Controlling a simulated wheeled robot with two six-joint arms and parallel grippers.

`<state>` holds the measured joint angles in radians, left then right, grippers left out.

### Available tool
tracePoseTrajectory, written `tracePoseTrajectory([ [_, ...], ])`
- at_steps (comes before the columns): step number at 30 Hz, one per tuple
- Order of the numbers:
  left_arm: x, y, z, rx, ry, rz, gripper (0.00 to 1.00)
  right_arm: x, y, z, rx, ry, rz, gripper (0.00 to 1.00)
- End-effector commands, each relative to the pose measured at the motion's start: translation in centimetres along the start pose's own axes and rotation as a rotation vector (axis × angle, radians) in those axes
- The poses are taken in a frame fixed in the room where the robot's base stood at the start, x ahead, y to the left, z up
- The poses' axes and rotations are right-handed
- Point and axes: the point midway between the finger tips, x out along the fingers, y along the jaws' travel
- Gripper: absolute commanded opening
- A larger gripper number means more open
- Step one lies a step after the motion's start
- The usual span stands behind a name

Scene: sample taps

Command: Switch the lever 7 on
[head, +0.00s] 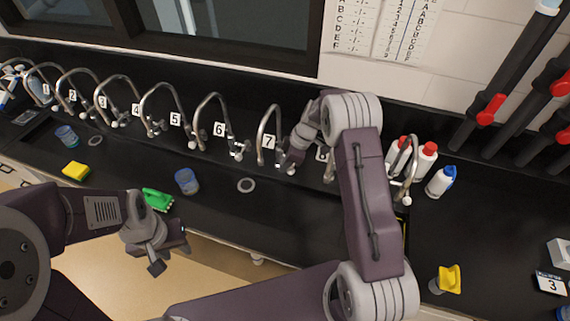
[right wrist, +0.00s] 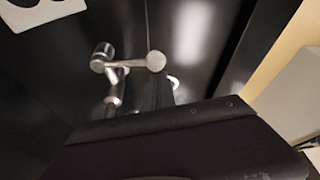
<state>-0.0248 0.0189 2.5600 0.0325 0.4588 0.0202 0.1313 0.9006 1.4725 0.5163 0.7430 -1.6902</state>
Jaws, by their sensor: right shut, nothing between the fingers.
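The tap with the number 7 card (head: 268,142) stands in the row along the back of the black counter, with a curved metal spout. My right gripper (head: 290,160) is shut and empty just right of that spout, at the lever side of the tap, and hides much of the lever. In the right wrist view a metal lever (right wrist: 130,63) with a round end shows just beyond the dark finger (right wrist: 190,135); I cannot tell if they touch. My left gripper (head: 168,252) is open and empty in front of the counter's edge.
Taps 1 to 6 stand to the left; tap 6 (head: 219,130) is nearest. Another tap (head: 412,170) and several bottles (head: 425,160) are to the right.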

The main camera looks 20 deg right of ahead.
Motion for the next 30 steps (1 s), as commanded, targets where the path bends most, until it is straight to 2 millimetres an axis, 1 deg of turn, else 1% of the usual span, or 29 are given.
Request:
tracePoseTrajectory([
  [3,0.3,0.0,0.0,0.0,0.0,0.0,0.36,0.1,0.0,0.1,-0.006,0.0,-0.001,0.0],
  [5,1.2,0.0,0.1,0.0,0.0,0.0,0.36,0.4,0.0,0.5,-0.037,0.0,-0.012,0.0],
  [7,2.6,-0.1,0.3,0.0,0.0,0.0,0.36,0.5,-0.2,1.0,-0.098,0.001,-0.032,0.0],
  [9,3.5,-0.1,0.4,0.0,0.0,0.0,0.36,0.2,-0.3,1.6,-0.166,0.0,-0.057,0.0],
  [11,3.9,-0.1,0.4,0.0,0.0,0.0,0.36,-0.1,-0.5,1.9,-0.219,0.0,-0.078,0.0],
  [15,3.8,-0.1,0.4,0.0,0.0,0.0,0.36,-0.7,-0.7,2.1,-0.266,0.0,-0.097,0.0],
  [27,3.7,-0.1,0.4,0.0,0.0,0.0,0.36,-0.8,-0.7,2.0,-0.263,0.0,-0.097,0.0],
  [30,3.2,-0.1,0.3,0.0,0.0,0.0,0.36,-0.9,-0.7,1.8,-0.243,0.0,-0.091,0.0],
])
